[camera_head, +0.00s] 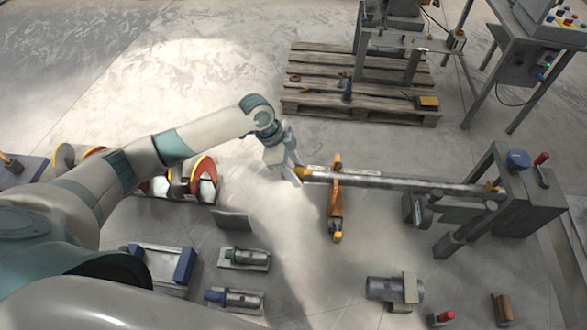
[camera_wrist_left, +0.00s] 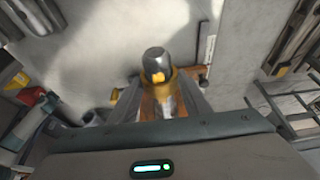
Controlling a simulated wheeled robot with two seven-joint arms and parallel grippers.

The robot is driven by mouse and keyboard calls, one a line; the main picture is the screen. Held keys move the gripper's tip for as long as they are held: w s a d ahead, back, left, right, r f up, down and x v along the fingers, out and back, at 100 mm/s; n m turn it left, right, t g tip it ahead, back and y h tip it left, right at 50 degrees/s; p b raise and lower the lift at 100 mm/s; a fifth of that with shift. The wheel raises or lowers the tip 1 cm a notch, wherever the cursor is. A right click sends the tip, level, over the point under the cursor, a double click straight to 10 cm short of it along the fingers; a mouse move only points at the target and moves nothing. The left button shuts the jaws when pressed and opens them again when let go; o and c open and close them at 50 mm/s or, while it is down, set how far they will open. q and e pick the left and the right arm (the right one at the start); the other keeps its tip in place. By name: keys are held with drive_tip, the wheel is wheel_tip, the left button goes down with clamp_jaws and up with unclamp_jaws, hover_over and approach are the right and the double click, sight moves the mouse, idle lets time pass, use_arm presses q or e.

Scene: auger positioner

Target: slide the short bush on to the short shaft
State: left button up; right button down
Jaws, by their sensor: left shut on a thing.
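My left gripper (camera_head: 297,174) is at the left end of a long grey shaft (camera_head: 400,184), shut on a small yellow-orange bush (camera_head: 304,173). In the left wrist view the yellow-orange bush (camera_wrist_left: 158,76) sits between the fingers (camera_wrist_left: 160,98). A rounded dark grey end (camera_wrist_left: 153,57) shows above it. The bush appears in line with the shaft; I cannot tell how far it is around it. The shaft lies nearly level across an orange stand (camera_head: 336,205) and reaches a grey frame at the right. My right gripper is not in view.
The grey frame (camera_head: 525,190) has a blue knob and a red handle. A wooden pallet (camera_head: 300,103) with a machine stands behind. Several grey cylinders on holders (camera_head: 244,258) lie at the front left, and a motor-like unit (camera_head: 382,288) at the front. Floor before the stand is clear.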

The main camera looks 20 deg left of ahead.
use_arm(q)
drive_tip(key=shift+w+d, duration=0.2)
drive_tip(key=shift+d, duration=0.45)
drive_tip(key=o, duration=1.4)
drive_tip(key=shift+c, duration=0.2)
drive_tip(key=shift+b+v, duration=0.35)
drive_tip(key=shift+v, duration=0.55)
drive_tip(key=b+v, duration=0.4)
drive_tip(key=v, duration=1.1)
drive_tip(key=shift+a+r+b, duration=0.15)
drive_tip(key=shift+r+b, duration=0.2)
drive_tip(key=shift+b, duration=0.05)
drive_tip(key=shift+s+f, duration=0.1)
